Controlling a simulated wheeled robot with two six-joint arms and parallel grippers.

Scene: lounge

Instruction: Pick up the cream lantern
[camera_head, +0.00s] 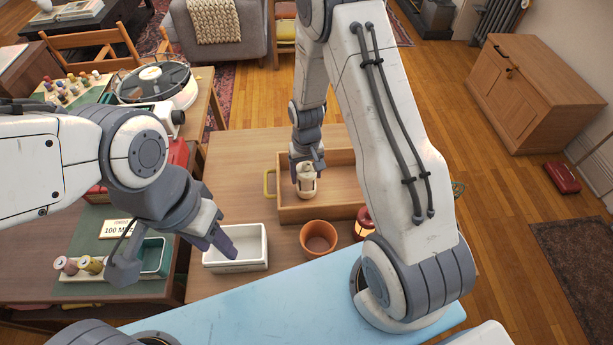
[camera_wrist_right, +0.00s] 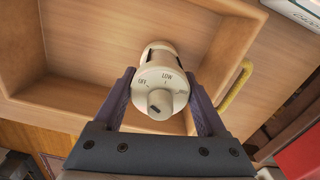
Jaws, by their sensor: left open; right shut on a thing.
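The cream lantern (camera_head: 307,186) is a small rounded body over the wooden tray (camera_head: 340,211). My right gripper (camera_head: 306,168) is shut on it from above.
An orange pot (camera_head: 318,238) stands in front of the tray, and a red lantern (camera_head: 364,224) is right of it, partly behind my right arm. Cans and a green tray (camera_head: 154,258) lie at left.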

